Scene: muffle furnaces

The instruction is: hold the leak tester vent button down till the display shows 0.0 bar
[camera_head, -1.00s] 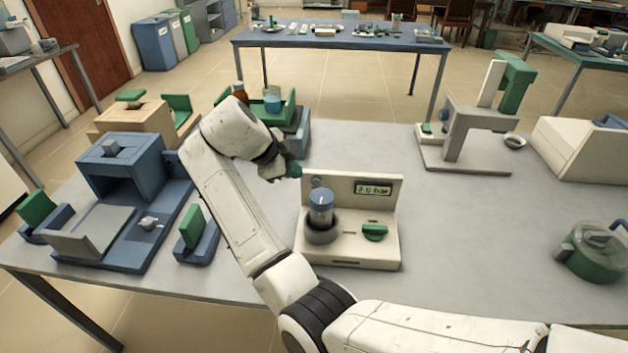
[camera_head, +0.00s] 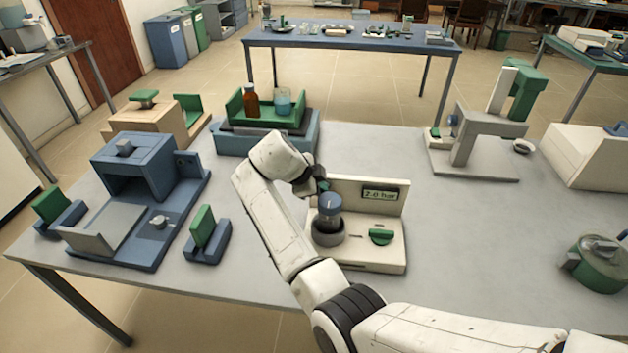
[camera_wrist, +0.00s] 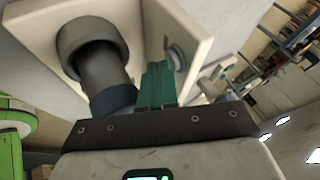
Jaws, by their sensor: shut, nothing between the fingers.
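The cream leak tester (camera_head: 345,257) stands on the grey table. Its display (camera_head: 380,194), on the upright panel, reads about 2.0 bar. A blue-topped cylinder (camera_head: 329,212) stands in a dark grey ring on its base, with a green knob (camera_head: 381,237) to the right. In the wrist view, a round grey button (camera_wrist: 178,55) sits on the panel; it looks like the vent button, but no label is readable. My gripper (camera_head: 322,186) is shut and empty, above and behind the cylinder near the panel's left part. Its green fingers (camera_wrist: 157,85) appear close to the button; contact cannot be told.
The blue furnace (camera_head: 135,170) stands left on the table. A green tray (camera_head: 238,108) with a brown bottle (camera_head: 252,99) and a beaker (camera_head: 284,101) is behind my arm. A grey-green press (camera_head: 470,145) and a green pot (camera_head: 597,262) are right. The table between is clear.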

